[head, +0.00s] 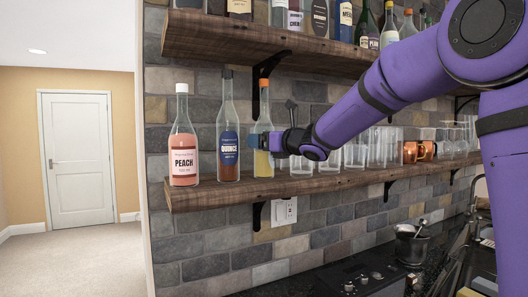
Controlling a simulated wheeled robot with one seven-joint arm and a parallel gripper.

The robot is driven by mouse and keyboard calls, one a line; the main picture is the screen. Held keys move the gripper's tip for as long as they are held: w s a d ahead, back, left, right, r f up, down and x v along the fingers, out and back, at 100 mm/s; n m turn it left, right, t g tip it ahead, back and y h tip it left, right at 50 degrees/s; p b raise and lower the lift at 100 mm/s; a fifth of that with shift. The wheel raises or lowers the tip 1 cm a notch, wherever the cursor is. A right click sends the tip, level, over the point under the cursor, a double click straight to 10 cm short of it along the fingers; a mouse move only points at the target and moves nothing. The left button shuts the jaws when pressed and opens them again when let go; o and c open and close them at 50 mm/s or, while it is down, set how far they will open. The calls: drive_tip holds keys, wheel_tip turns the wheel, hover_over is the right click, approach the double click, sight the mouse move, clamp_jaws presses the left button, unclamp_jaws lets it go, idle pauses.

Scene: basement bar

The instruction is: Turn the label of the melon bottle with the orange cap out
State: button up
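The bottle with the orange cap (264,83) stands upright on the lower wooden shelf, third from the left. Its neck (264,108) is clear glass, and yellow-orange liquid (262,164) shows low in it. No readable label shows on its visible side, so I cannot read the word melon there. My gripper (259,141) reaches in from the right at the bottle's mid-height. A blue finger lies at the bottle's left side, and the gripper covers part of the body. Whether the fingers press on the glass cannot be made out.
A quince bottle (228,140) stands close on the left, with a peach bottle (183,150) beyond it. Clear glasses (355,156) and copper mugs (411,152) stand on the right. The upper shelf (230,38) holds more bottles. A counter (330,283) lies below.

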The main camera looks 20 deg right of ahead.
drive_tip(key=shift+c, duration=0.5)
drive_tip(key=c, duration=0.6)
drive_tip(key=shift+m+t+h, duration=0.7)
drive_tip(key=shift+m+h, duration=0.2)
drive_tip(key=shift+h, duration=0.4)
drive_tip(key=shift+c, duration=0.2)
drive_tip(key=shift+m+t+h, duration=0.3)
drive_tip(key=shift+m+h, duration=0.2)
drive_tip(key=shift+h, duration=0.2)
drive_tip(key=shift+h, duration=0.3)
drive_tip(key=o, duration=0.7)
drive_tip(key=shift+o, duration=0.2)
drive_tip(key=shift+d+n+y, duration=0.1)
drive_tip(key=shift+n+y, duration=0.2)
drive_tip(key=shift+y, duration=0.3)
drive_tip(key=shift+n+g+y, duration=1)
drive_tip(key=shift+n+y, duration=0.1)
drive_tip(key=shift+y, duration=0.6)
